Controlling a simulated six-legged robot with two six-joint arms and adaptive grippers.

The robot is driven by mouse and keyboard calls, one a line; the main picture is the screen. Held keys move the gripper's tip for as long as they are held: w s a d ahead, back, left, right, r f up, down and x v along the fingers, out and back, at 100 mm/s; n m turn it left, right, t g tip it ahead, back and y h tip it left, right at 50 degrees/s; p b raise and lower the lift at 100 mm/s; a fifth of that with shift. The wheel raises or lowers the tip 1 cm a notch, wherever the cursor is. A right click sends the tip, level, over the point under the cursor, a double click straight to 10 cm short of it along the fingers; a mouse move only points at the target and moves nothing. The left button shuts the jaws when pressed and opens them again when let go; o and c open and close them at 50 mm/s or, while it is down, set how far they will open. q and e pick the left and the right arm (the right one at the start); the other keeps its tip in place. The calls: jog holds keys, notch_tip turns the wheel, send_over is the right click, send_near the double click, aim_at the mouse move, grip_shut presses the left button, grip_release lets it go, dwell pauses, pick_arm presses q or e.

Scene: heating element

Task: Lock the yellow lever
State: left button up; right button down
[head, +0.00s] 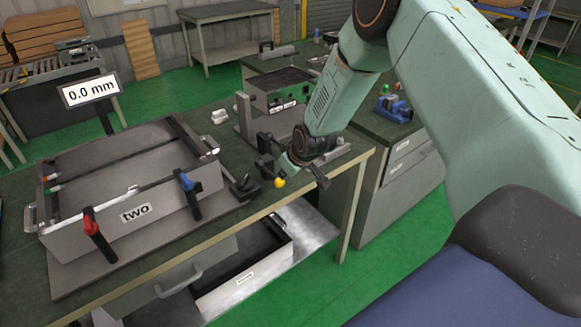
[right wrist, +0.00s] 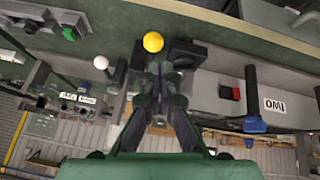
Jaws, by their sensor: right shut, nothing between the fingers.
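The yellow lever shows as a round yellow knob (head: 279,182) near the table's front right edge in the head view. In the right wrist view the yellow knob (right wrist: 153,42) lies just beyond my fingertips, beside a dark clamp body (right wrist: 185,52). My right gripper (head: 290,168) is shut and empty, close to the knob. The right wrist view shows its fingers (right wrist: 160,72) together; I cannot tell whether they touch the lever. The lever's arm is mostly hidden behind my fingers. My left gripper is not in view.
A grey box fixture marked "two" (head: 135,212) stands left, with a red lever (head: 92,228) and a blue lever (head: 188,182) in front. A sign reads 0.0 mm (head: 90,90). A drawer (head: 245,270) is open below.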

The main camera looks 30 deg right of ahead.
jog(key=s+p, duration=0.2)
jog(key=shift+s+r, duration=0.35)
dwell(0.4)
